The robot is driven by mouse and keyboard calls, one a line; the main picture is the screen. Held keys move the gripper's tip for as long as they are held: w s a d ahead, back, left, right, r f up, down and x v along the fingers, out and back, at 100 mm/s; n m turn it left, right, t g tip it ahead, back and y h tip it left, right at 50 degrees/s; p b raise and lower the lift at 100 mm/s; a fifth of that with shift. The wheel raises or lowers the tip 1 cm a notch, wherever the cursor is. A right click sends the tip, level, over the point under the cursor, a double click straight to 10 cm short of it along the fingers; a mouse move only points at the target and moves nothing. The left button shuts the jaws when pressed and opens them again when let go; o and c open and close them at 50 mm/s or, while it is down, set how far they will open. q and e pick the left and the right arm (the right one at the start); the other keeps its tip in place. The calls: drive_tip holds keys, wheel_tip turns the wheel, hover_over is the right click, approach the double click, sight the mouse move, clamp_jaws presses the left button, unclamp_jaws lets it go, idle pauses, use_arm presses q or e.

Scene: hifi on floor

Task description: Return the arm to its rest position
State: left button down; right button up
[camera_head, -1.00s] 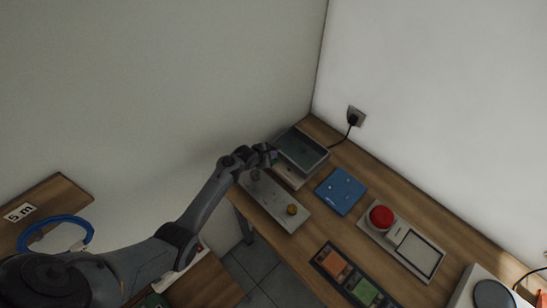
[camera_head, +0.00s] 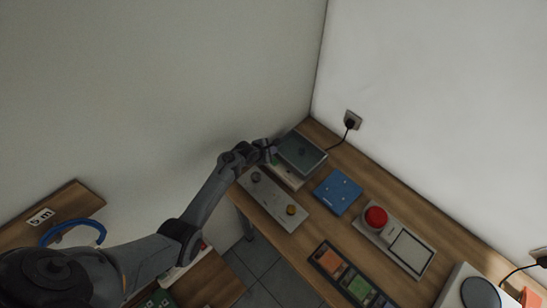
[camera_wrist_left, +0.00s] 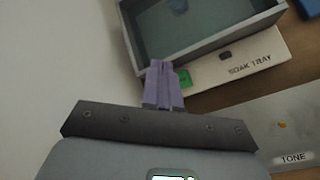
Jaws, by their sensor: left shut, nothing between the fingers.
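My left arm reaches in from the lower left in the head view, and its gripper (camera_head: 272,152) is at the left edge of the soak tray (camera_head: 318,168). In the left wrist view the two purple fingers (camera_wrist_left: 161,72) are pressed together with nothing between them. Their tips lie close to the near-left wall of the grey tray (camera_wrist_left: 205,52), beside a green button (camera_wrist_left: 184,78) on its base. I cannot tell whether they touch the tray. My right arm and gripper are not in view.
A grey panel with knobs (camera_head: 270,203) lies in front of the tray. A blue box (camera_head: 338,190), a red button (camera_head: 376,216) and a holder with coloured blocks (camera_head: 330,261) stand to the right. Walls close in behind and left. A socket cable (camera_head: 345,137) hangs behind.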

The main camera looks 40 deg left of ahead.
use_arm(q)
drive_tip(key=shift+r, duration=0.5)
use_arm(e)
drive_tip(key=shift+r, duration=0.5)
use_arm(q)
drive_tip(key=shift+f, duration=0.1)
